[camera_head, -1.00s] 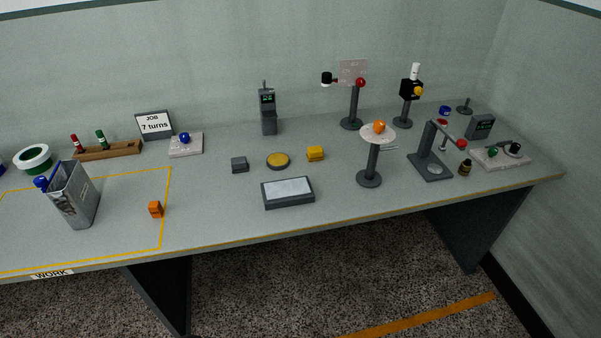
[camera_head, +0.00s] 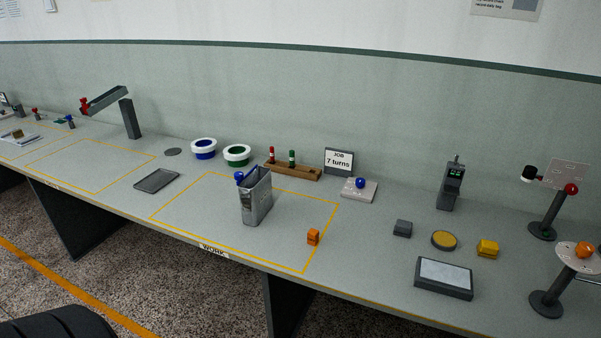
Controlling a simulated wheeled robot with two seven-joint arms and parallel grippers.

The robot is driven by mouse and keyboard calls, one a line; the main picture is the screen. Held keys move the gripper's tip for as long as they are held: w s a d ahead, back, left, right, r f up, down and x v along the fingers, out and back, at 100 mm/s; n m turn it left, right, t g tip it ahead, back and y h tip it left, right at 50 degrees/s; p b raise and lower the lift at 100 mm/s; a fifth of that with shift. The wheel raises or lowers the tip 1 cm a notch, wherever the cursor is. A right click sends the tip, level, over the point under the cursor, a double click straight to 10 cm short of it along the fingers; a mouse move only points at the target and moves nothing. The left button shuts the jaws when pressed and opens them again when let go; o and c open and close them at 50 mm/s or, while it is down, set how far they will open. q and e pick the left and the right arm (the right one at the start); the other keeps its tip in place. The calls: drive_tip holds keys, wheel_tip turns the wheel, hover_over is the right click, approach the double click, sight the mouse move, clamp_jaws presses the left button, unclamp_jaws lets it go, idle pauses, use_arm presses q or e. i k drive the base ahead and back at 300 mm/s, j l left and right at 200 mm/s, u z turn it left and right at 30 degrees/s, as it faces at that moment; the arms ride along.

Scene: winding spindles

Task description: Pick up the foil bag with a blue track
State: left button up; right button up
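The foil bag (camera_head: 257,200) is silver and stands upright on the bench, inside the yellow outline marked WORK. A blue strip runs along its top edge, and a blue knob (camera_head: 239,176) sits at the top left corner. Some small marking shows on its front, too small to read. Neither of my grippers is in view.
An orange block (camera_head: 313,237) lies right of the bag. Behind are a wooden rack (camera_head: 292,171) with red and green pegs, blue (camera_head: 204,154) and green-centred white rings (camera_head: 237,161), and a "7 turns" sign (camera_head: 339,161). A dark tray (camera_head: 157,180) lies left. Bench between is clear.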

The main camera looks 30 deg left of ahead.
sight(255, 190)
drive_tip(key=u, duration=0.85)
